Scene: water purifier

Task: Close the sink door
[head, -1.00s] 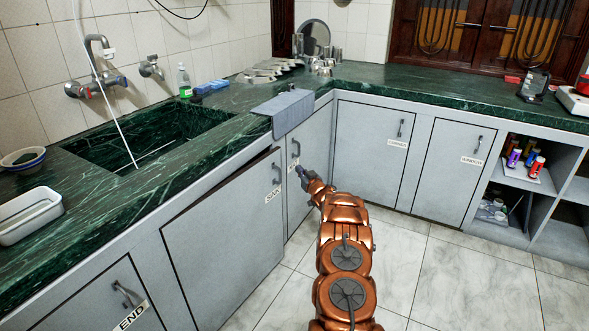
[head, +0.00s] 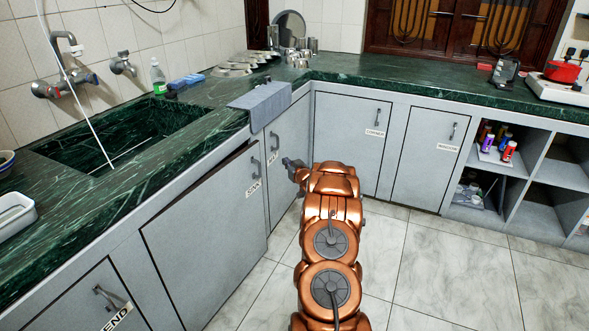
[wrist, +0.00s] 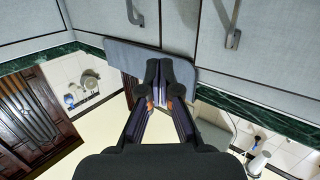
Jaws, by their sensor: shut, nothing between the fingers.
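The sink door (head: 205,235) is the large grey cabinet door under the sink, with a "SINK" label (head: 254,187) and a vertical handle (head: 255,169) near its right edge. A dark gap runs along its top edge, so it looks slightly ajar. My gripper (head: 289,163) is shut and empty. In the head view it is to the right of the sink door's handle, in front of the narrow neighbouring door (head: 281,182). In the wrist view, which looks upside down, the shut fingers (wrist: 160,85) overlap the cloth, with door handles above. Contact cannot be told.
A grey-blue cloth (head: 262,104) hangs over the green counter edge above the doors. The corner door (head: 350,150) and the window door (head: 425,165) look shut. An open shelf (head: 500,170) with bottles is at right. The tiled floor (head: 420,270) is clear.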

